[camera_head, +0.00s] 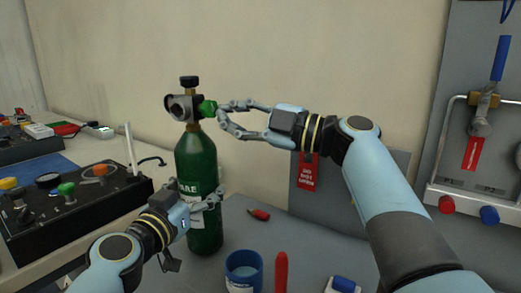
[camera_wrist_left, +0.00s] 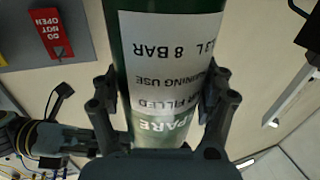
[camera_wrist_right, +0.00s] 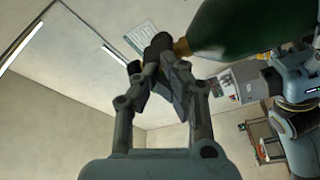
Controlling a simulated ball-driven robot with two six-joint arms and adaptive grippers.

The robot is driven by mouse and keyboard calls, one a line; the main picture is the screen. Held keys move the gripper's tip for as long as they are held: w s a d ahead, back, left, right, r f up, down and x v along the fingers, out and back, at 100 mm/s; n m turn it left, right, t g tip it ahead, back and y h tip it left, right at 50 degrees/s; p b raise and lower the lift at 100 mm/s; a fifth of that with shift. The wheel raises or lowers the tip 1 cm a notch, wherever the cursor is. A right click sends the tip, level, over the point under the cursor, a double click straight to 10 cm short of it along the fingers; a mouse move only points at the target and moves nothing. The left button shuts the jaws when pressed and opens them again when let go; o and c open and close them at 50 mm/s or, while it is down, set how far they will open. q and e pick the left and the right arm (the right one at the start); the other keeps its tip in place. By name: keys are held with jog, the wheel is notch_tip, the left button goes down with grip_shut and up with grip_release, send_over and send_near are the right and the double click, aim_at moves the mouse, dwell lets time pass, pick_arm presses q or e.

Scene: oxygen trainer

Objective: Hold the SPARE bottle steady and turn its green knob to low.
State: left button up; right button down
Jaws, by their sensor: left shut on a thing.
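The green SPARE bottle (camera_head: 196,160) stands upright on the grey table, with a metal valve and black top knob. Its white label (camera_wrist_left: 172,60) fills the left wrist view. My left gripper (camera_head: 208,200) is shut around the lower body, one finger on each side. The green knob (camera_head: 208,108) sticks out to the right of the valve. My right gripper (camera_head: 222,112) has its fingertips at the knob's right side. In the right wrist view its fingertips (camera_wrist_right: 160,75) are close together and hide the knob; whether they grip it is unclear.
A blue cup (camera_head: 243,270), a red marker-like object (camera_head: 281,272) and a small red item (camera_head: 258,214) are on the table. A black control box (camera_head: 75,205) stands left. A wall panel with a blue-handled valve (camera_head: 485,110) is right.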

jog(key=shift+s+a+f, duration=0.1)
jog(key=shift+s+f, duration=0.1)
dwell(0.3)
jog(key=shift+w+f, duration=0.1)
jog(key=v, duration=0.6)
jog(key=shift+s+r, duration=0.3)
jog(key=shift+s, duration=0.05)
pick_arm(q)
jog(key=o, duration=1.7)
